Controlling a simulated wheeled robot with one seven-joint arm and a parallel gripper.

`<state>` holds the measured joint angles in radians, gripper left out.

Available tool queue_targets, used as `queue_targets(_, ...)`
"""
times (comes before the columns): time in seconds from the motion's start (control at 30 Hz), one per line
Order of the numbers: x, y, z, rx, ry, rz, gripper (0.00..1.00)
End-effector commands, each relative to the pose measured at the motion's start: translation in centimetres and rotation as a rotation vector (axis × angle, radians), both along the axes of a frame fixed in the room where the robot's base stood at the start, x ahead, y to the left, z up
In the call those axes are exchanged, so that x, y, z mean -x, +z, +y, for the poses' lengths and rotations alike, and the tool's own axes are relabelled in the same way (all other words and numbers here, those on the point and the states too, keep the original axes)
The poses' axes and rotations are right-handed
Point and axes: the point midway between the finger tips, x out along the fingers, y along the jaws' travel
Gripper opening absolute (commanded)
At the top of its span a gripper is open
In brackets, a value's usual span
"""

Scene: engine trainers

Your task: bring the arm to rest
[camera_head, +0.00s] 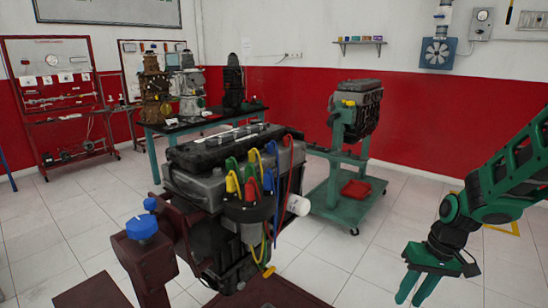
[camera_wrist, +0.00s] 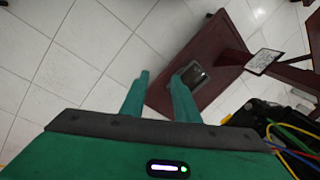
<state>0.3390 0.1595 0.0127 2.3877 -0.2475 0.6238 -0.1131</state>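My gripper (camera_head: 418,288) hangs at the right of the head view, on the green arm reaching in from the right edge. Its two green fingers point down and are apart, with nothing between them. In the wrist view my gripper (camera_wrist: 160,95) also shows its fingers spread and empty, above the tiled floor and a dark red stand. The gripper is clear of the engine trainer (camera_head: 225,185) to its left and touches nothing that I can see.
The engine trainer with coloured cables stands close in front on a dark red stand (camera_head: 140,255). A second engine (camera_head: 358,105) sits on a green wheeled stand (camera_head: 340,195) behind. A workbench (camera_head: 150,140) carries several engine parts. The floor around my gripper is open.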

Motion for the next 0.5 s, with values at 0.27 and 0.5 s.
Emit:
queue_targets(0.27, 6.6, 6.2, -3.9, 0.134, -0.152, 0.024, 0.28)
queue_targets(0.5, 13.3, 10.1, -5.9, 0.19, -0.312, 0.043, 0.28)
